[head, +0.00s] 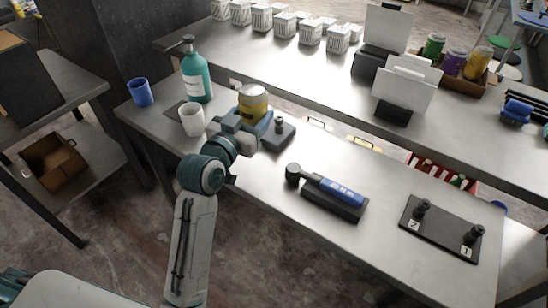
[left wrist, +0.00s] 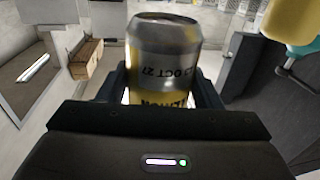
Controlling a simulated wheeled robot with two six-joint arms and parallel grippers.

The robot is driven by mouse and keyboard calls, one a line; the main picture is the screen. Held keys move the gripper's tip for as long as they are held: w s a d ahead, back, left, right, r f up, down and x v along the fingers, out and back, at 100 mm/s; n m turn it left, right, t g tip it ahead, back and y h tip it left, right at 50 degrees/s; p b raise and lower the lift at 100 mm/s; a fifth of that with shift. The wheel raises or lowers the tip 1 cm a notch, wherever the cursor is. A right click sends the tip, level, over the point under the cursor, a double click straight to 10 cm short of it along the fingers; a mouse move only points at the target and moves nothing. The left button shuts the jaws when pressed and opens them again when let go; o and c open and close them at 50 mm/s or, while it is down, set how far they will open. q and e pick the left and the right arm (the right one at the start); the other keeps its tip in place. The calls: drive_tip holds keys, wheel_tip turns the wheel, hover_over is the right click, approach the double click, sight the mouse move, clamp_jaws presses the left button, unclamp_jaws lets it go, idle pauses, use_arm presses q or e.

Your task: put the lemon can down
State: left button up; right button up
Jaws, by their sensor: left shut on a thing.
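The lemon can (head: 253,105), yellow with a silver band, is upright in my left gripper (head: 250,126) at the left part of the metal table (head: 270,190). In the left wrist view the can (left wrist: 163,60) stands between the two fingers of the left gripper (left wrist: 163,95), with printed text facing the camera. My left gripper is shut on it. The gripper hides the can's lower part, so I cannot tell whether it touches the table. My right gripper is not in view.
A white cup (head: 192,119), a teal pump bottle (head: 196,80) and a blue cup (head: 140,92) stand left of the can. A dark stand (head: 282,133) is close on its right. A blue-handled tool (head: 335,190) and a black peg plate (head: 440,230) lie farther right.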

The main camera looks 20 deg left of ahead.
use_arm(q)
wheel_tip(320, 180, down, 10)
drive_tip(key=shift+r, duration=0.15)
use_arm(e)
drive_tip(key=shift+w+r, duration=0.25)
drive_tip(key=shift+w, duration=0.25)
use_arm(q)
drive_tip(key=o, duration=1.2)
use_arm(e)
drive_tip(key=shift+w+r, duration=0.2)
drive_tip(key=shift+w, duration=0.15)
